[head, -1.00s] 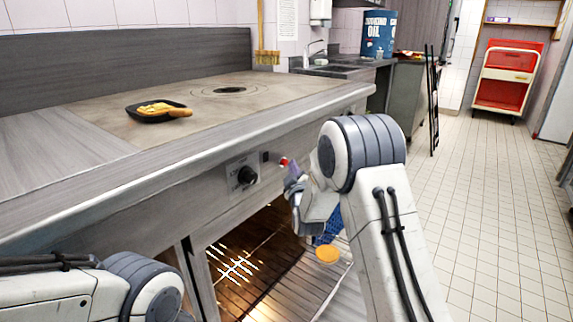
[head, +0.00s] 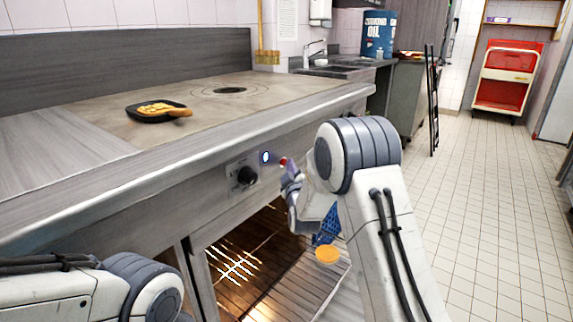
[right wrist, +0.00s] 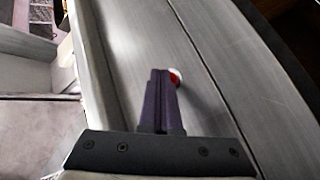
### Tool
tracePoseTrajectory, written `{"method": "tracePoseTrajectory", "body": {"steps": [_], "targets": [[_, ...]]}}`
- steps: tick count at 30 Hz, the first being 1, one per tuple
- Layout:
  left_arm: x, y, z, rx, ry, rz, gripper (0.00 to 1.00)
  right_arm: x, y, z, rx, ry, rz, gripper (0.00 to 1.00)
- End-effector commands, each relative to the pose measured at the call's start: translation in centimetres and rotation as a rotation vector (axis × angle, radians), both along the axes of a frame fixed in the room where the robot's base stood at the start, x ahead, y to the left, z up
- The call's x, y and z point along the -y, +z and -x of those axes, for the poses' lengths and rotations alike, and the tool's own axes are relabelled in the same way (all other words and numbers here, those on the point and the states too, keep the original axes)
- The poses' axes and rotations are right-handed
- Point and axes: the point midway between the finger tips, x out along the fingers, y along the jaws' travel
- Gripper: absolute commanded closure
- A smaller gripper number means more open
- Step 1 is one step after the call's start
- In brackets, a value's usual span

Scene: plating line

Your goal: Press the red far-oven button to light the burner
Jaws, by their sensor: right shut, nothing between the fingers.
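The red button (head: 283,161) sits on the front panel of the cooking range, right of a black knob (head: 247,175). A small indicator (head: 265,157) between them glows blue-white. My right gripper (head: 288,169) is shut and empty, its tips at the button.
A black pan (head: 150,115) with yellow food sits on the range top (head: 120,100), left of a round burner (head: 231,91). Below the panel an oven is open, with a rack (head: 300,285) inside. The tiled floor at right is clear.

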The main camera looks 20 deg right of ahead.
Motion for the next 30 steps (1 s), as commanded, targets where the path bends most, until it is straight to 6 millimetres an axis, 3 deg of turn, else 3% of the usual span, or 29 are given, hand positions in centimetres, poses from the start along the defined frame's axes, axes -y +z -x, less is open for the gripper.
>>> {"method": "tracePoseTrajectory", "body": {"steps": [30], "targets": [[0.0,-0.5,0.0,0.000,0.000,0.000,0.50,1.3,0.0,1.7,0.001,-0.001,0.000,1.00]]}}
